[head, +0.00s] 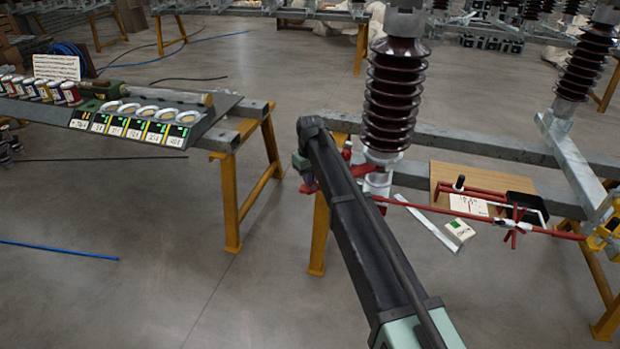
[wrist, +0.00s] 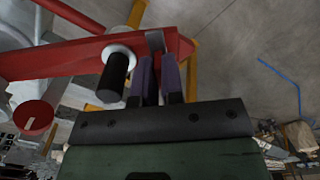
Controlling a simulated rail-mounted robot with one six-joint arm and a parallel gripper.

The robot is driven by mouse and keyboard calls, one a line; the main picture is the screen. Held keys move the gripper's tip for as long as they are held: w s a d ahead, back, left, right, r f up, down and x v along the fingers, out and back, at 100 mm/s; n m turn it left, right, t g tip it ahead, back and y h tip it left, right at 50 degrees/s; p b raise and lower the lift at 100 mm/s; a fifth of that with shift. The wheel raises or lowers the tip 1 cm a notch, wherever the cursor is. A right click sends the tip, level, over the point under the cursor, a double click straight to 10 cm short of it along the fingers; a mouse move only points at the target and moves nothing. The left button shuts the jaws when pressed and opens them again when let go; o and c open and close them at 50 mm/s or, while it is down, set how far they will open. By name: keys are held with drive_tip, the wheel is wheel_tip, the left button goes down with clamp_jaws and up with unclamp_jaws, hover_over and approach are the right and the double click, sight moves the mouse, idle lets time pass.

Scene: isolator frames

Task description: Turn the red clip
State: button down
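A red clip (wrist: 90,52), a flat red arm with a pointed end, crosses the upper left of the wrist view. A black knob (wrist: 115,75) with a white collar stands out from it. In the head view, part of this red metal (head: 360,170) shows beside the base of the brown insulator. My gripper (wrist: 159,62) has its two dark purple fingers at the clip's pointed end, just right of the knob. A narrow gap shows between them; whether they press on the clip is unclear. In the head view my gripper (head: 304,170) is partly hidden by my arm.
A brown ribbed insulator (head: 392,95) stands close to my arm on a grey beam (head: 480,145). A red rod (head: 480,215) runs right. A wooden board (head: 440,172) holds small parts. A bench with jars (head: 45,90) is at left; open floor lies between.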

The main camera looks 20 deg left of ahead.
drive_tip(key=shift+n, duration=0.3)
drive_tip(key=n, duration=0.3)
drive_tip(key=shift+n, duration=0.3)
drive_tip(key=n, duration=0.4)
drive_tip(key=shift+n, duration=0.3)
drive_tip(key=n, duration=0.4)
drive_tip(key=shift+n, duration=2.1)
drive_tip(key=c, duration=1.2)
unclamp_jaws()
drive_tip(key=shift+c, duration=0.2)
